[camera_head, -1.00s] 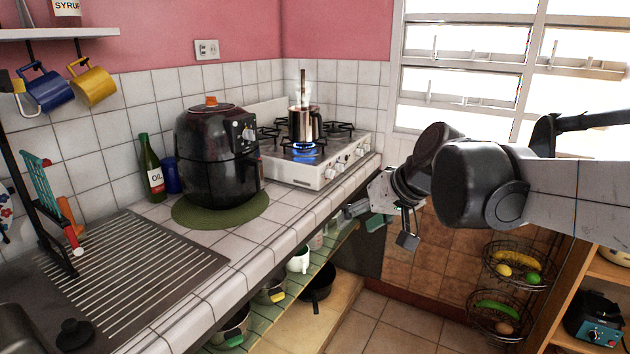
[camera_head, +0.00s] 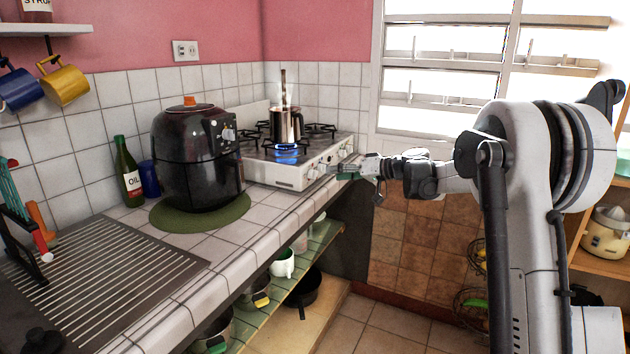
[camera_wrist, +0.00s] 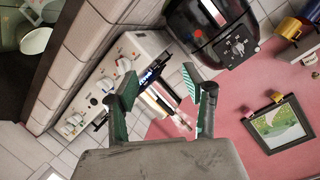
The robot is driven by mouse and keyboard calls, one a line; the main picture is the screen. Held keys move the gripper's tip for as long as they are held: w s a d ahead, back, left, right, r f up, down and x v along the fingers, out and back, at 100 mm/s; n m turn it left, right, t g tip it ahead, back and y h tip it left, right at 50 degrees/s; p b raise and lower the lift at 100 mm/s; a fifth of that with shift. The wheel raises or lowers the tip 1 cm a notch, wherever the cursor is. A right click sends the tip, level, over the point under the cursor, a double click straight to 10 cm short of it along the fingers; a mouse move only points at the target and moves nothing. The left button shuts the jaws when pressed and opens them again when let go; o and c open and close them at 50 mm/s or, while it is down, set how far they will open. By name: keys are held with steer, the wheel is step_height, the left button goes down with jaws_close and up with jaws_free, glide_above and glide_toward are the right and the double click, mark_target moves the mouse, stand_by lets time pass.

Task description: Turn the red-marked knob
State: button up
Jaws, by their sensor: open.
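The white stove (camera_head: 284,170) stands on the tiled counter with a row of knobs (camera_head: 313,174) along its front panel. The stove knobs also show in the wrist view (camera_wrist: 123,65), at the left of the jaws. I cannot make out which knob bears the red mark. My gripper (camera_head: 347,170) is beside the right part of the stove's front. In the wrist view my gripper (camera_wrist: 160,76) is open, its two green-padded fingers spread with nothing visibly held. Its fingertips appear clear of the knobs, but the exact gap is hard to tell.
A steaming pot (camera_head: 286,124) sits over a lit blue flame (camera_head: 287,147) on the stove. A black air fryer (camera_head: 194,160) stands left of the stove on a green mat (camera_head: 174,220), near an oil bottle (camera_head: 129,170). A shelf (camera_head: 320,242) with pots lies below the counter.

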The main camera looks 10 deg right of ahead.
mark_target(316, 174)
steer(key=w+d+f+n+t+y+b, duration=0.1)
steer(key=w+d+f+t+y, duration=0.15)
steer(key=w+d+f, duration=0.45)
steer(key=shift+g, duration=0.45)
steer(key=b+x, duration=0.2)
steer(key=x, duration=1.2)
steer(key=shift+r, duration=0.15)
steer(key=shift+c, duration=0.5)
steer(key=c, duration=1)
